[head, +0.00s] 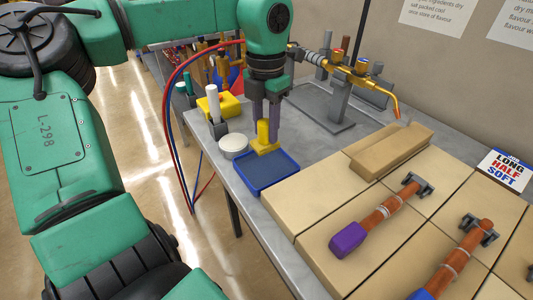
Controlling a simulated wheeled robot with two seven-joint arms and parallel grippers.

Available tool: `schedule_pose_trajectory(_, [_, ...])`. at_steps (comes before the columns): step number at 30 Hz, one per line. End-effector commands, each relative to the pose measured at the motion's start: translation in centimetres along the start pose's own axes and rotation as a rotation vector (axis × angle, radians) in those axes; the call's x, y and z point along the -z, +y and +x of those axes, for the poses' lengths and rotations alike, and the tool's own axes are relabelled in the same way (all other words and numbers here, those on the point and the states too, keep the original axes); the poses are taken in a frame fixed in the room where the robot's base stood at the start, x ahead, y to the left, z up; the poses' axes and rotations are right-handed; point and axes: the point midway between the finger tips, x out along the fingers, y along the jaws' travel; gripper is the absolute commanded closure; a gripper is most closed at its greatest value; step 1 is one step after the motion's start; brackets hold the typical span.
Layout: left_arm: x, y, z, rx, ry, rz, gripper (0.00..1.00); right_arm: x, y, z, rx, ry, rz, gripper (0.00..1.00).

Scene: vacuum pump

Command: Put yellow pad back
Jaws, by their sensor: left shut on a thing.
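My left gripper (267,122) points down above the table, its grey fingers shut on the upright handle of the yellow pad (264,145). The pad has a flat yellow base and is upright. It is at the far edge of a blue tray (248,182) with a dark blue inside. I cannot tell whether the pad's base touches the tray rim or the table. My right gripper is not in view.
A round white tin (233,147), a white bottle (214,104) and a yellow box (229,105) stand left of the pad. A torch on a stand (340,105) is behind. Tan blocks (310,195) with copper pipes (385,212) fill the right. A tan bar (392,150) lies on them.

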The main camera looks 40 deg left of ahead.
Motion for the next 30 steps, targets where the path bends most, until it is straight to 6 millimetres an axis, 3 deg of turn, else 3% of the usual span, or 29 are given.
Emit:
schedule_pose_trajectory(3, [0.0, 0.0, 2.6, 0.001, 0.002, 0.001, 1.00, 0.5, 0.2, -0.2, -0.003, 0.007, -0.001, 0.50])
schedule_pose_trajectory(12, [0.0, 0.1, 7.5, 0.000, 0.001, 0.000, 1.00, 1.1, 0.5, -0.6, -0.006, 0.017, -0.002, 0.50])
schedule_pose_trajectory(22, [0.0, 0.1, 8.1, -0.002, -0.001, 0.000, 1.00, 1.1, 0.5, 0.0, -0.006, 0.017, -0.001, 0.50])
schedule_pose_trajectory(23, [0.0, 0.1, 8.0, -0.002, -0.001, 0.000, 0.50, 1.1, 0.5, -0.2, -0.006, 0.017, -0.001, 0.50])
schedule_pose_trajectory(24, [0.0, 0.1, 7.9, -0.002, -0.001, 0.000, 0.35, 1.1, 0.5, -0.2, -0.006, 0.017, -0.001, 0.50])
schedule_pose_trajectory(30, [0.0, 0.1, 7.9, -0.001, -0.001, 0.000, 0.32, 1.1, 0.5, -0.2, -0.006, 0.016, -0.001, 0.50])
